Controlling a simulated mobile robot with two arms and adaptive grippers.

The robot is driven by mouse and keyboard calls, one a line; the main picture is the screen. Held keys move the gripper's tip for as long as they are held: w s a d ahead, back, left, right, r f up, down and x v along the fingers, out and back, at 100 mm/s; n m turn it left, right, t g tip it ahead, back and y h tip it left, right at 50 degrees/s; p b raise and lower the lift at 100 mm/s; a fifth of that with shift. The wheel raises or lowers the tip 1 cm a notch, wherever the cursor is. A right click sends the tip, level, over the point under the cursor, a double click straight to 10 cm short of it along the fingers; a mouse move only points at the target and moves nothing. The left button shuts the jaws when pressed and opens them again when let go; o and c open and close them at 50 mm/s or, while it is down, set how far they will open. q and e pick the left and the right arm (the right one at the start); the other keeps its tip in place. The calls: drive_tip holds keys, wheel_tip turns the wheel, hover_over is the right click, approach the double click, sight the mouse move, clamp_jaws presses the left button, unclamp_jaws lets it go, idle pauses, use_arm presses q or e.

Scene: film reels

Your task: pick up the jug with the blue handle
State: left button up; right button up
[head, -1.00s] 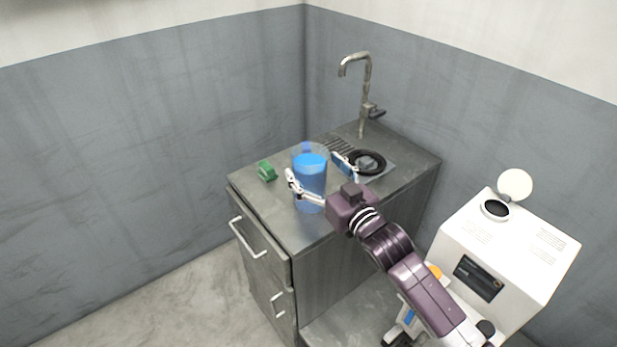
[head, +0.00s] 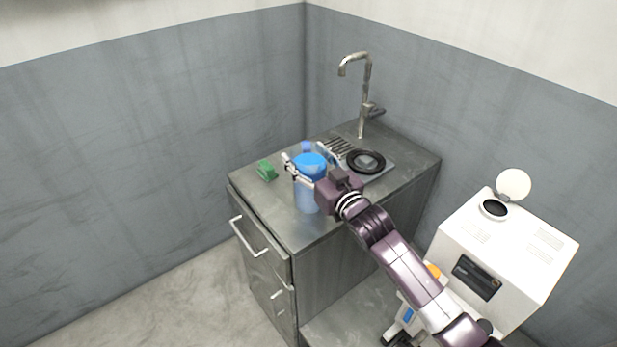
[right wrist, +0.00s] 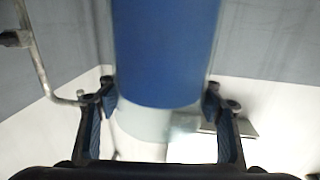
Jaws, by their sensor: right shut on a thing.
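The jug (head: 308,194) is clear with blue contents and stands near the front of the metal counter. A small blue part, seemingly its handle (head: 306,147), shows at its far side. My right gripper (head: 305,156) is shut on the jug, one finger on each side of its upper part. In the right wrist view the jug (right wrist: 165,55) fills the middle between the two fingers of the gripper (right wrist: 160,93). I cannot tell whether its base is off the counter. My left gripper is out of view.
A green object (head: 266,171) lies left of the jug on the counter (head: 265,205). A white machine (head: 510,245) with a raised round lid stands at the right.

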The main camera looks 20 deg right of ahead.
drive_tip(key=c, duration=1.3)
drive_tip(key=shift+o, duration=0.2)
drive_tip(key=shift+r, duration=0.2)
